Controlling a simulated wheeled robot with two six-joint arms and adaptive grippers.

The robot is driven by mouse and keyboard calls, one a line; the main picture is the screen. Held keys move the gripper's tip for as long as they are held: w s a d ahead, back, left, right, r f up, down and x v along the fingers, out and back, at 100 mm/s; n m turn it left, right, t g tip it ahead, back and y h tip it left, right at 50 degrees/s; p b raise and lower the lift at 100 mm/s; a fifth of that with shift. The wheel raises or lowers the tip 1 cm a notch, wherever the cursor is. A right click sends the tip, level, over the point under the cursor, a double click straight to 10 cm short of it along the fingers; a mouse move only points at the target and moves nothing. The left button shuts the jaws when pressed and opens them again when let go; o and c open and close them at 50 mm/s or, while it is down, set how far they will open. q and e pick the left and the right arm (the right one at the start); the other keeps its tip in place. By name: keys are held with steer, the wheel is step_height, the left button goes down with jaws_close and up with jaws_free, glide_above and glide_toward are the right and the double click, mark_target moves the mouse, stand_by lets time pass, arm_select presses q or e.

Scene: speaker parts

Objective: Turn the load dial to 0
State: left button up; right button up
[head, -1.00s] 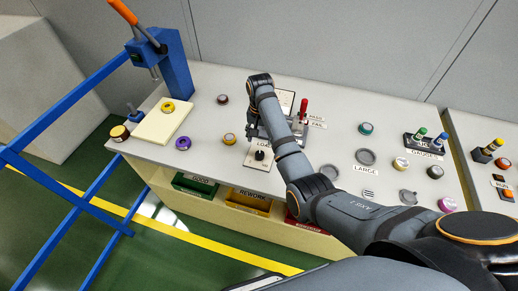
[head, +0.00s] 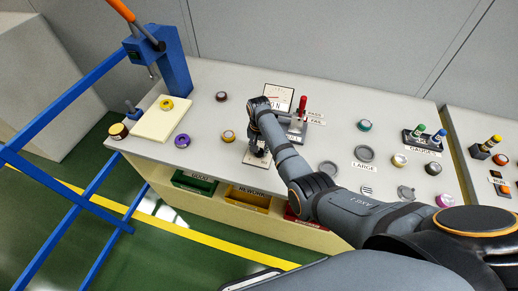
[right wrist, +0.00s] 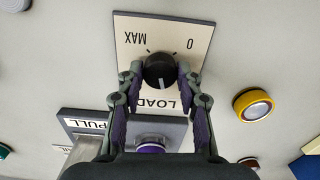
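The load dial (right wrist: 160,70) is a round black knob on a cream plate (right wrist: 205,35) marked LOAD, MAX and 0. Its white pointer line points toward the LOAD word, between the MAX and 0 marks. My right gripper (right wrist: 160,73) has one finger on each side of the knob, with the fingers spread and small gaps seeming to remain; contact is hard to judge. In the head view my right gripper (head: 259,150) is down over the plate (head: 248,158) and hides most of the dial. My left gripper is not in view.
Behind the dial stand a meter (head: 279,97) and a fixture with a red handle (head: 302,105). An orange-rimmed part (head: 228,136) lies left of the plate; a purple one (head: 182,141) lies farther left. Bins sit below the table's front edge.

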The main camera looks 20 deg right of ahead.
steer(key=c, duration=0.6)
steer(key=shift+o, duration=0.2)
